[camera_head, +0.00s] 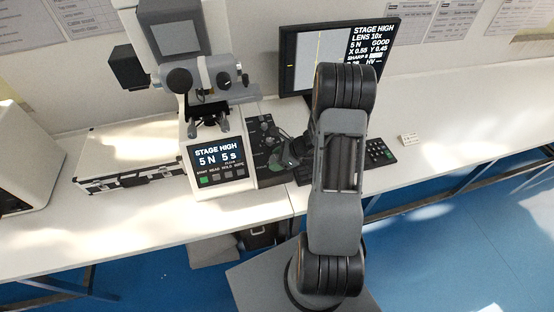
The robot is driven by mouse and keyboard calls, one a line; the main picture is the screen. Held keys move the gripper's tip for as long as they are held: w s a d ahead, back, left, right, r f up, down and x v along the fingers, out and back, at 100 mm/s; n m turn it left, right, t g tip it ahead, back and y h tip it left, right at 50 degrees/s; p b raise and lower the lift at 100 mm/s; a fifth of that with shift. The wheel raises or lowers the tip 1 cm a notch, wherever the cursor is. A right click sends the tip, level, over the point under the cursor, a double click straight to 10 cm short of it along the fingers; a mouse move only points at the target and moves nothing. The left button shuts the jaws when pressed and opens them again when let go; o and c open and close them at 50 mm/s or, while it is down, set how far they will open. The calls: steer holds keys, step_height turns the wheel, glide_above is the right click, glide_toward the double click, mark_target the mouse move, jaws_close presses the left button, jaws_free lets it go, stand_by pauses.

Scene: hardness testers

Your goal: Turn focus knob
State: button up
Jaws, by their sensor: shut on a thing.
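The hardness tester (200,130) stands on the white bench left of my arm, its small screen (216,160) reading STAGE HIGH, 5 N, 5 s. A dark control panel (262,128) with several knobs is beside it on its right. My gripper (282,160) is at the lower right part of this panel, shut on a knob there. The held knob is mostly hidden by the fingers and wrist, so I cannot make out its turn. The monitor (303,73) behind my arm reads STAGE HIGH, LENS 10x, 5 N, GOOD; my arm covers part of it.
A keyboard or keypad (379,152) lies right of my arm, partly hidden. A silver case (125,158) lies left of the tester, and a white box-like unit (25,160) is at the far left. The bench (460,110) to the right is mostly clear, with a small label card (409,139).

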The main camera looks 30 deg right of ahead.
steer(key=shift+c, duration=0.5)
steer(key=n+g, duration=0.1)
steer(key=n, duration=0.1)
steer(key=n+g+y, duration=0.1)
steer(key=n+g, duration=0.1)
steer(key=shift+n+y, duration=0.3)
steer(key=shift+n, duration=0.1)
steer(key=o, duration=0.9)
steer(key=b+v, duration=0.2)
steer(key=v, duration=1.2)
steer(key=shift+w, duration=0.1)
steer(key=shift+a, duration=0.1)
